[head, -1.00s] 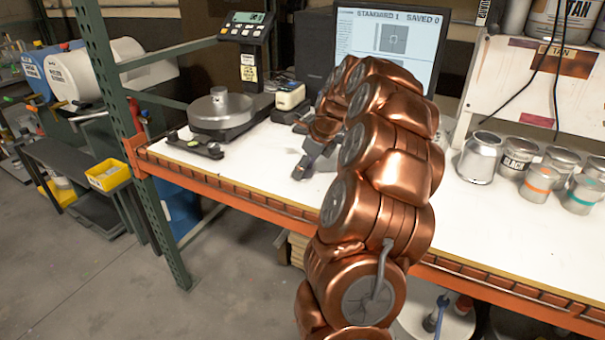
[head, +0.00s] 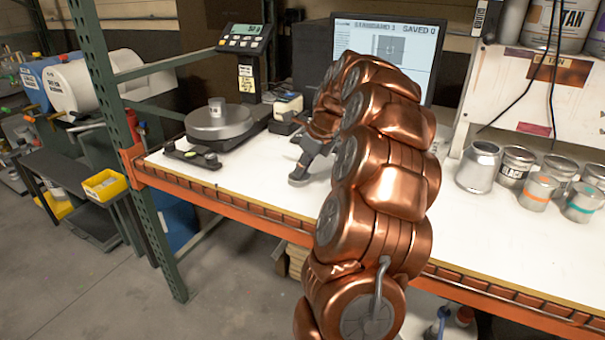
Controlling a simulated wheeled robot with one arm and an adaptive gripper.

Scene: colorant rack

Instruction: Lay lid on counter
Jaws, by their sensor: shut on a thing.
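My gripper (head: 298,179) is low over the white counter (head: 240,185), left of my arm and right of the scale. Its fingers point down and left and are close to the counter surface; whether they touch it I cannot tell. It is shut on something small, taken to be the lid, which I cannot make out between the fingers. A silver can (head: 478,167) stands upright on the counter right of my arm.
A scale (head: 225,130) with a small cup (head: 217,106) on it stands left. A monitor (head: 400,50) is behind.

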